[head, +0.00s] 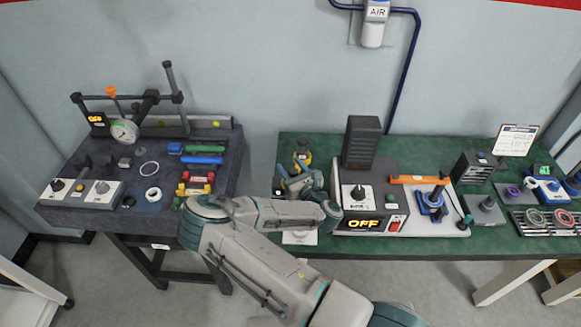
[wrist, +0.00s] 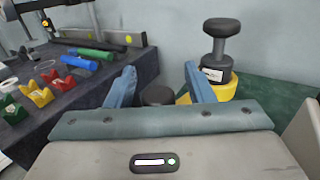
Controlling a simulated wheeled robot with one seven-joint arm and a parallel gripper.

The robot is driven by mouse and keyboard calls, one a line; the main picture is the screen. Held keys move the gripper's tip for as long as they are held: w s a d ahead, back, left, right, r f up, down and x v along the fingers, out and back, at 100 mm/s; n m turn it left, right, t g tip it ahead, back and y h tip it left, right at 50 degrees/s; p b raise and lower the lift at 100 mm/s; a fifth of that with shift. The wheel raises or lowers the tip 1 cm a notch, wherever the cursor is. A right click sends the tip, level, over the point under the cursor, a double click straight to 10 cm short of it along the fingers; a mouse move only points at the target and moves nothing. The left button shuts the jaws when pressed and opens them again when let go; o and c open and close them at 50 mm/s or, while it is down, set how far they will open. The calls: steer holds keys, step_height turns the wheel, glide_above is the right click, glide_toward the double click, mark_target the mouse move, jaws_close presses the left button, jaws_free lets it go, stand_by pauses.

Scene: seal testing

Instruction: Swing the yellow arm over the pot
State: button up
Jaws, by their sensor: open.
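A yellow part, which looks like the yellow arm (wrist: 222,88), shows in the wrist view just beyond my right finger. A dark dumbbell-shaped weight or knob with a pale label stands upright on it. In the head view the yellow part (head: 303,158) is at the green table's left end, partly hidden by my gripper. My gripper (wrist: 162,85) is open, with blue fingers apart. A dark rounded top (wrist: 157,95) shows between the fingers, beyond them; I cannot tell whether it is a knob or touches them. I cannot make out the pot for certain.
A grey tester (head: 375,190) reading OFF stands right of my gripper, with a tall dark block (head: 361,142) behind it. The dark bench (head: 215,150) at left holds a gauge stand and coloured parts. A gap separates bench and green table (head: 450,255).

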steer(key=shift+b+v, duration=0.9)
steer(key=shift+v, duration=2.85)
